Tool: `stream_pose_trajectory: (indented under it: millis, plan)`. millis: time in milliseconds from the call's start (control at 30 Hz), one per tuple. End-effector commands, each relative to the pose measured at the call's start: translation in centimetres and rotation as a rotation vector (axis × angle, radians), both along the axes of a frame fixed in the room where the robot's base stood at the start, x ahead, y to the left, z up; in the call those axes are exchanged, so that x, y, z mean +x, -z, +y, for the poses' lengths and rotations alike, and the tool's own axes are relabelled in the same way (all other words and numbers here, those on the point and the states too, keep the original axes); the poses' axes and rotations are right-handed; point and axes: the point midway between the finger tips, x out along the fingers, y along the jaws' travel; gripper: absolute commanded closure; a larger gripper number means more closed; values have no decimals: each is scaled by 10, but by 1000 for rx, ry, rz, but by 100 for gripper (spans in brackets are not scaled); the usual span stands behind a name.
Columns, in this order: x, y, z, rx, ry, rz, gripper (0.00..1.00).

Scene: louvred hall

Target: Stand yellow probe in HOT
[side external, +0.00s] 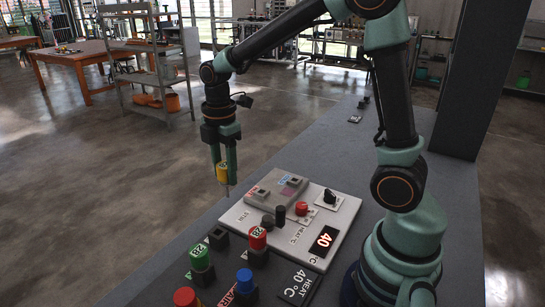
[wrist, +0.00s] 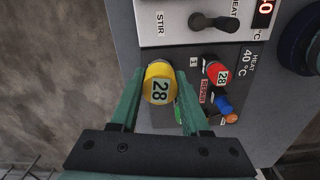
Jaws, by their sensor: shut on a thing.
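My gripper (side external: 225,179) is shut on the yellow probe (side external: 222,171), which hangs tip down in the air left of the grey block. In the wrist view the yellow probe (wrist: 158,84), marked 28, sits between my two fingers. The grey block (side external: 272,200) lies on the white panel and has two dark square sockets on top, both looking empty. One socket has a reddish label (side external: 252,190) near it and the other has a blue label (side external: 293,180). The label words are too small to read, so I cannot tell which is HOT.
The white panel (side external: 338,228) carries a red button (side external: 301,208), a black switch (side external: 330,196) and a 40 display (side external: 324,240). In front stand green (side external: 200,257), red (side external: 257,238) and blue (side external: 245,281) probes, another red top (side external: 186,297), and an empty-looking black holder (side external: 218,237).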

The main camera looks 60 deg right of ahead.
Motion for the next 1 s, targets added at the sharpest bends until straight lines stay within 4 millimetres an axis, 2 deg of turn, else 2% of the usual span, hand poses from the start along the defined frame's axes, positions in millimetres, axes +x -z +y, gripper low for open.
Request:
stream_pose_trajectory:
  millis: [33, 200, 300, 400, 633, 1000]
  plan:
    - [1, -2, -22, 0, 60, -1, 100]
    - [-1, -8, -80, 0, 224, 0, 100]
    - [-6, -11, -104, 0, 295, 1, 100]
    - [-9, -13, -120, 0, 339, 1, 100]
    - [-11, -4, -127, 1, 361, 2, 100]
    - [-11, 37, -127, 1, 359, 3, 100]
